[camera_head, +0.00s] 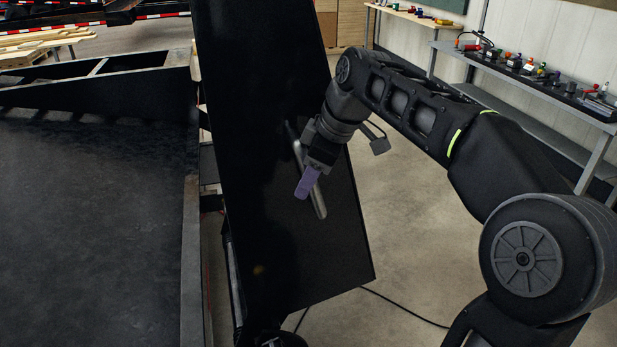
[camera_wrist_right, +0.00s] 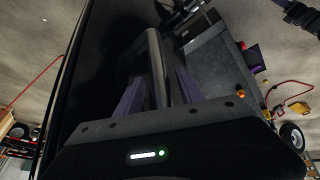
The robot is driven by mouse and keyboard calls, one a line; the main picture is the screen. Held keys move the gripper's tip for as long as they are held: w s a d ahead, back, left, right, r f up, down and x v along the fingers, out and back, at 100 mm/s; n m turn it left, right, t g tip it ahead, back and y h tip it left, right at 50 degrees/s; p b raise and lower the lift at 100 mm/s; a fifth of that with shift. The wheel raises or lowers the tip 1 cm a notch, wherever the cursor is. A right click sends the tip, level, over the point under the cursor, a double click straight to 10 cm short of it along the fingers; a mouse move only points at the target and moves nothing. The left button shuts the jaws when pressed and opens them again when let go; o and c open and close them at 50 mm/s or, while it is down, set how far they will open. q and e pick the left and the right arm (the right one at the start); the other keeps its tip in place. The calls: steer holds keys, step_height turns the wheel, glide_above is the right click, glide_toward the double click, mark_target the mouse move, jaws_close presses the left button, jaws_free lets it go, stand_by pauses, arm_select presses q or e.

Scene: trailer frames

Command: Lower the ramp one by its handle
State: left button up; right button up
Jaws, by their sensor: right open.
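The ramp (camera_head: 250,90) is a tall black panel standing tilted beside the trailer bed. Its handle (camera_head: 319,200) is a grey bar running slantwise down the panel's face. My right gripper (camera_head: 306,186), with purple fingers, is at the handle's lower half. In the right wrist view the handle (camera_wrist_right: 157,65) runs between the two spread fingers (camera_wrist_right: 158,95), with room on both sides, so the gripper is open around it. The handle's middle is partly hidden by my gripper in the head view. My left gripper is not in view.
The dark trailer deck (camera_head: 90,220) fills the left. A workbench (camera_head: 520,80) with tools stands along the right wall. A cable (camera_head: 400,306) lies on the concrete floor (camera_head: 410,230), which is otherwise open right of the ramp.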

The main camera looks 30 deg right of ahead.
steer(key=shift+f, duration=0.15)
steer(key=shift+c, duration=0.4)
jaws_close()
stand_by(1.0)
